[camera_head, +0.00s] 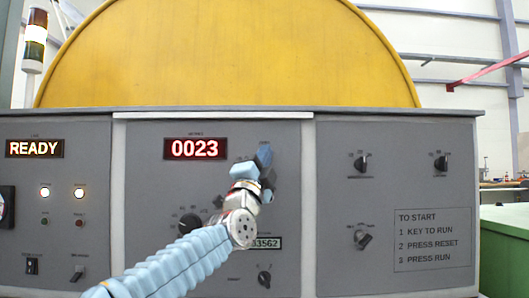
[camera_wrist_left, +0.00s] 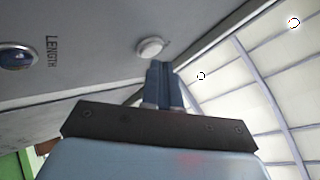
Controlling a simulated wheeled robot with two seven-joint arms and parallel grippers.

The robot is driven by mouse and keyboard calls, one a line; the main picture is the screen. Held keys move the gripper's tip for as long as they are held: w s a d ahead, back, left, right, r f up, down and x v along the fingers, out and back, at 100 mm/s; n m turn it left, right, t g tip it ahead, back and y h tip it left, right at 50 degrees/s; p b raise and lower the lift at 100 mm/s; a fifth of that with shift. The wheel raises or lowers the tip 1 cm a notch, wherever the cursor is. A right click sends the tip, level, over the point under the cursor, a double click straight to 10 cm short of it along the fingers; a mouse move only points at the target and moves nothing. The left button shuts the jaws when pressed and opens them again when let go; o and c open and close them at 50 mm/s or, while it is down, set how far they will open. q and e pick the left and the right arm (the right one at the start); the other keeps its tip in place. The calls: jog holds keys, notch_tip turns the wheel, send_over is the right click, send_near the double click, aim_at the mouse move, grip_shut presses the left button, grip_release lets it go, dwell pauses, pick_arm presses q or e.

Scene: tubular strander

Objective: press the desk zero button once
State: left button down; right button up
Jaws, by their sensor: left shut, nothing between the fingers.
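My left gripper (camera_head: 264,155) is shut and empty, in front of the middle panel of the grey desk (camera_head: 140,215), just right of the red counter display (camera_head: 192,149) reading 0023. In the left wrist view its closed blue fingers (camera_wrist_left: 160,68) point at the panel, with the tips close to a round white button (camera_wrist_left: 150,47). No label for this button is readable; I cannot tell whether the tips touch it. In the head view the gripper hides that patch of panel. My right gripper is not in view.
A dark round control (camera_wrist_left: 17,57) marked LENGTH sits left in the wrist view. The desk carries a READY display (camera_head: 34,149), a black knob (camera_head: 190,223) and several switches. A yellow guard (camera_head: 230,55) rises behind; a green box (camera_head: 505,250) stands at right.

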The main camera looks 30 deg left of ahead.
pick_arm(q)
jog(key=shift+w+a, duration=0.25)
jog(key=shift+w, duration=0.1)
dwell(0.7)
dwell(0.4)
jog(key=shift+s+d, duration=0.4)
jog(key=shift+s, duration=0.25)
jog(key=shift+s+d+b, duration=0.2)
jog(key=shift+s+d, duration=0.25)
jog(key=shift+s, duration=0.25)
jog(key=shift+s+d+b, duration=0.25)
jog(key=shift+s+d, duration=0.15)
jog(key=shift+s, duration=0.35)
jog(key=shift+s+d+b, duration=0.2)
jog(key=shift+s+d, duration=0.25)
jog(key=shift+s, duration=0.25)
